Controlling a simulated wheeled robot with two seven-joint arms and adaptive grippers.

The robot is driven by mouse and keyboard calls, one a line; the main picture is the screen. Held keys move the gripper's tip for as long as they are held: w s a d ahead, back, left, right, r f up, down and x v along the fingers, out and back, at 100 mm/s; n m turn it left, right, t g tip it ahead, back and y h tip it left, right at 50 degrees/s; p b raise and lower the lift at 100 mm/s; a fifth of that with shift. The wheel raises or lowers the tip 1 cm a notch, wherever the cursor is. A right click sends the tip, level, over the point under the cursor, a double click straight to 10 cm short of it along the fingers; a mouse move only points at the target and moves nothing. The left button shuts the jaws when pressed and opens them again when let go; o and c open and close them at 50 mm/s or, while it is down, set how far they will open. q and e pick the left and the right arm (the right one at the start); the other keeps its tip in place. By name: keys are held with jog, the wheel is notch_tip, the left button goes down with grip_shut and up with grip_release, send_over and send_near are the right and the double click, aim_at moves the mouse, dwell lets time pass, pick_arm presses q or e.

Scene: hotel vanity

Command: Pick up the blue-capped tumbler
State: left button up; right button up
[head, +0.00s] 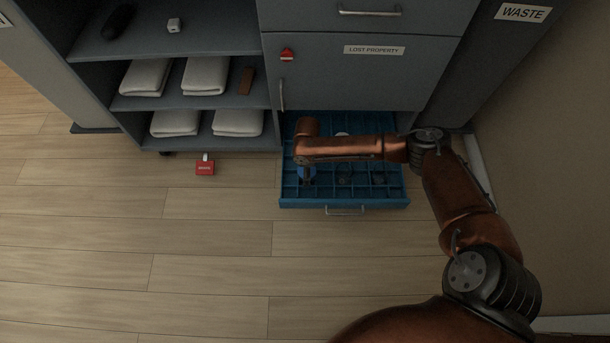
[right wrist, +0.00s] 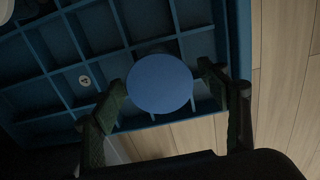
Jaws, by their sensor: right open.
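The blue-capped tumbler (right wrist: 160,84) shows in the right wrist view as a round blue cap seen from above, with its body hidden beneath. It stands at the compartmented blue drawer (head: 340,203); I cannot tell exactly which compartment. My right gripper (right wrist: 162,77) is open, with one dark finger on each side of the cap and visible gaps between. In the head view my right arm reaches over the drawer from the right, and the gripper (head: 306,174) points down at its left part, mostly hidden by the arm. My left gripper is not in view.
Other small round items (head: 345,172) sit in the drawer's compartments. A red padlock-like object (head: 205,168) lies on the floor at left. Shelves hold folded white towels (head: 205,76). A "LOST PROPERTY" door (head: 350,75) stands above the drawer. The wooden floor in front is clear.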

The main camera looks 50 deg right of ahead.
jog(key=shift+r, duration=0.1)
jog(key=shift+c, duration=0.7)
jog(key=c, duration=1.3)
